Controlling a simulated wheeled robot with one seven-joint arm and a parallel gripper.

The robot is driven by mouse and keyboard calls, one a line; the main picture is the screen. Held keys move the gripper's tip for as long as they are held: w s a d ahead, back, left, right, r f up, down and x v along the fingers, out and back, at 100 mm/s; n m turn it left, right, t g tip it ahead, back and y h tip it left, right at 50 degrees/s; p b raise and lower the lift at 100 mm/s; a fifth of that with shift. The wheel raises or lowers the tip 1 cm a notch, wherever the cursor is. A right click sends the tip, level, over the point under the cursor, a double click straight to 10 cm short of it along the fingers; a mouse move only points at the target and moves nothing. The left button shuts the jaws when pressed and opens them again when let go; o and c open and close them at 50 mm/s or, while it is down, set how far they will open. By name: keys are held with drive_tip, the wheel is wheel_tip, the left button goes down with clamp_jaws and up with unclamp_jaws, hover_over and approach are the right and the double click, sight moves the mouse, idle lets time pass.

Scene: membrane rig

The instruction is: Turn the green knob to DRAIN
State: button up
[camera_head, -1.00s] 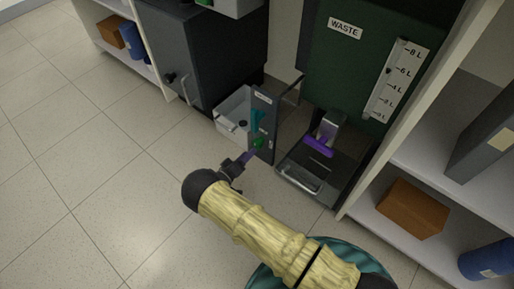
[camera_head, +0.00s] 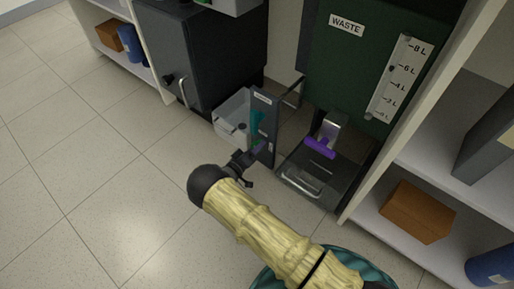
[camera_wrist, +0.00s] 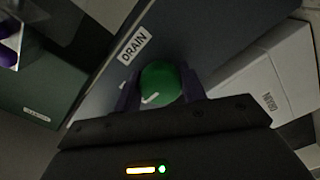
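The green knob (camera_wrist: 160,82) is on a dark panel (camera_head: 264,137). In the wrist view it sits between the two purple fingers of my gripper (camera_wrist: 160,90), one on each side. I cannot tell whether the fingers press on it or stand just clear of it. A pale mark shows on the knob's lower left. A white DRAIN label (camera_wrist: 133,45) is on the panel, up and left of the knob. In the head view my gripper (camera_head: 257,151) is at the panel's lower part and mostly hides the knob.
A white bin (camera_head: 232,119) stands left of the panel. Right of it are the green WASTE tank (camera_head: 330,60) with a level scale, a purple handle (camera_head: 320,148) and a dark tray (camera_head: 300,184). A shelf with a brown box (camera_head: 418,212) is at right. The floor at left is clear.

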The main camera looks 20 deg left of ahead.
drive_tip(key=shift+s+m, duration=0.1)
drive_tip(key=shift+m, duration=0.3)
drive_tip(key=m+p, duration=0.1)
drive_tip(key=m, duration=0.2)
drive_tip(key=m+p, duration=0.1)
drive_tip(key=m, duration=0.3)
drive_tip(key=shift+m, duration=0.4)
drive_tip(key=m+p, duration=0.1)
drive_tip(key=m, duration=0.5)
drive_tip(key=m+p, duration=0.1)
drive_tip(key=m, duration=0.1)
drive_tip(key=shift+w+m, duration=0.2)
drive_tip(key=shift+m, duration=0.2)
drive_tip(key=shift+p, duration=0.3)
drive_tip(key=o, duration=1)
